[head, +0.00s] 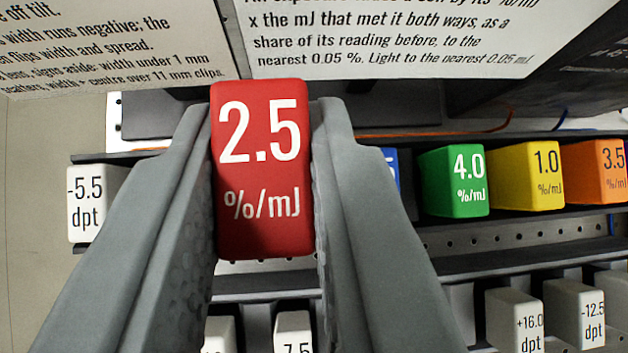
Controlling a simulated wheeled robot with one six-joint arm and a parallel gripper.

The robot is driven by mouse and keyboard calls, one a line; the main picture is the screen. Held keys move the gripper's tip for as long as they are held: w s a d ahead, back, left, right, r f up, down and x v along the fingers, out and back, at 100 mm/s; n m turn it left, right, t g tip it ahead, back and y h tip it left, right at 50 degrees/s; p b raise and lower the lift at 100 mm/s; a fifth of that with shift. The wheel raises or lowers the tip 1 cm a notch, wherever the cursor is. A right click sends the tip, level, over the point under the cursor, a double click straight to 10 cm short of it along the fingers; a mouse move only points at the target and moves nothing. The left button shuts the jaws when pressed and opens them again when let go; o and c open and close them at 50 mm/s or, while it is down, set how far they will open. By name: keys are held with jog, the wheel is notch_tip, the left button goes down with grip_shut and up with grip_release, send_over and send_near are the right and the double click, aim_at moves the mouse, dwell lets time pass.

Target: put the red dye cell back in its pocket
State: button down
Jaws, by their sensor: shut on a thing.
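The red dye cell (264,235), marked "2.5 %/mJ", is upright between the two grey fingers of my gripper (265,170). The gripper is shut on it, with one finger against each side. The cell is held in front of a dark rack (455,232). In that rack's row a blue cell (392,172) is partly hidden by my right finger. Right of it stand a green cell (452,180) marked 4.0, a yellow cell (526,178) marked 1.0 and an orange cell (597,172) marked 3.5. My fingers and the red cell hide the rack left of the blue cell, so its pocket cannot be seen.
A white block (90,203) marked -5.5 dpt stands at the row's left end. More white blocks, such as +16.0 (514,318) and -12.5 (577,312), stand in a lower row. Printed signs (420,38) overhang the top. Orange and blue cables run behind the rack.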

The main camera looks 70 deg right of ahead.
notch_tip(320, 180, down, 8)
jog(key=shift+r, duration=0.15)
jog(key=c, duration=1.3)
grip_release()
jog(key=shift+r, duration=0.1)
jog(key=v, duration=1.2)
